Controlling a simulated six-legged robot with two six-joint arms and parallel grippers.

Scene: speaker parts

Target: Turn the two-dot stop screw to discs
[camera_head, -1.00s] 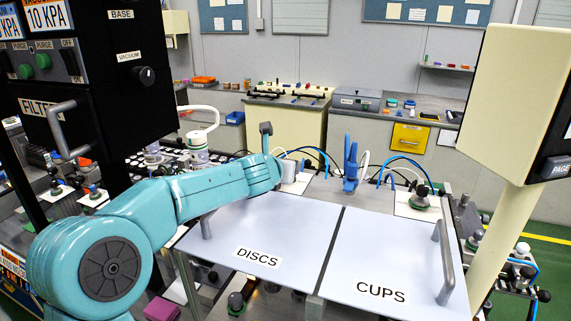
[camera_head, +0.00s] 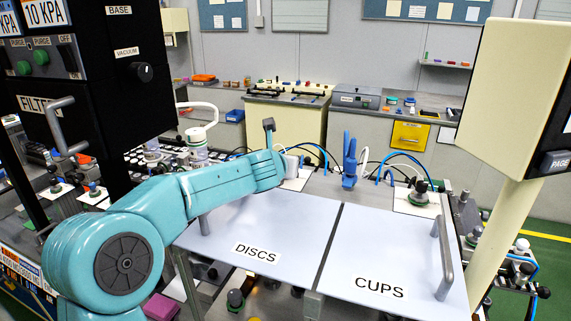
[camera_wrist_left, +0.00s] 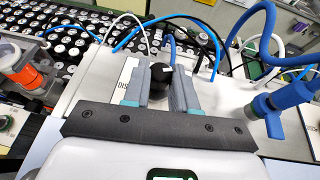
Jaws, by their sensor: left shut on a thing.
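My left gripper (camera_wrist_left: 161,76) is shut on a round black knob (camera_wrist_left: 160,71) with a small white mark on top, in the left wrist view. I cannot make out any two dots on it. A white label (camera_wrist_left: 127,88) beside the left finger shows the start of a word, "DIS". In the head view my left arm reaches to the back edge of the white panel marked DISCS (camera_head: 255,252), and the gripper's fingers and the knob are hidden there. The panel marked CUPS (camera_head: 380,288) lies to its right. My right gripper is not in view.
A blue handle-like part (camera_head: 350,162) stands right of my gripper, with blue and white hoses around it. It also shows in the left wrist view (camera_wrist_left: 285,98). A black cabinet (camera_head: 90,85) stands at the left and a cream box on a post (camera_head: 505,90) at the right.

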